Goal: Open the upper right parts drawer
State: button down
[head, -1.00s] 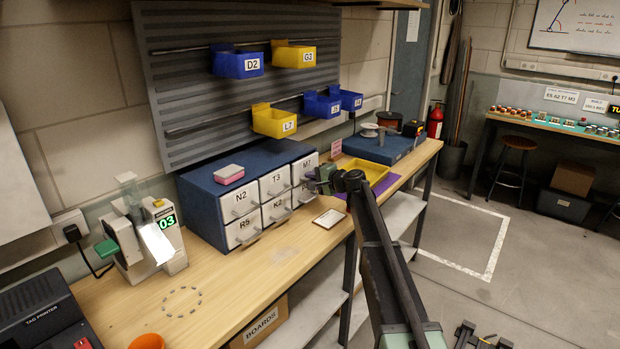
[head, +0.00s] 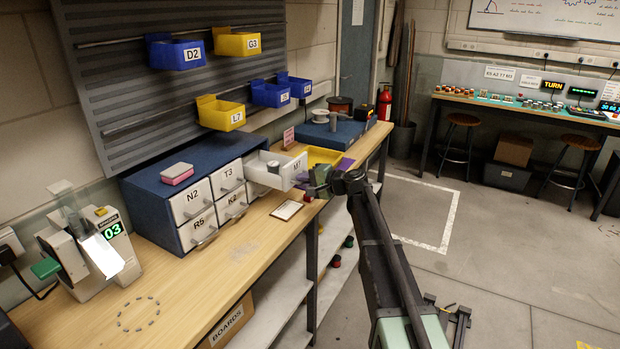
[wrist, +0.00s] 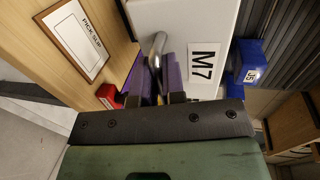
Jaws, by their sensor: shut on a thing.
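The upper right parts drawer, labelled M7 (head: 297,167), stands pulled out of the blue cabinet (head: 150,205). Its inside shows from above, with a small grey round item (head: 273,167) in it. My gripper (head: 318,183) is at the front of this drawer. In the wrist view my gripper (wrist: 158,72) has its purple fingers on either side of the metal drawer handle (wrist: 156,44), shut on it. The white M7 front (wrist: 180,20) faces the wrist camera. The other drawers, such as N2 (head: 189,200) and T3 (head: 228,172), are closed.
A pick slip (head: 287,210) lies on the bench before the cabinet; it also shows in the wrist view (wrist: 75,38). A yellow tray (head: 322,155) stands beyond the drawer. A pink-and-grey block (head: 177,173) lies on the cabinet. The aisle floor on the right is clear.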

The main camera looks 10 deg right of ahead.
jog(key=c, duration=1.2)
grip_release()
jog(key=p+v, duration=0.2)
jog(key=v, duration=0.9)
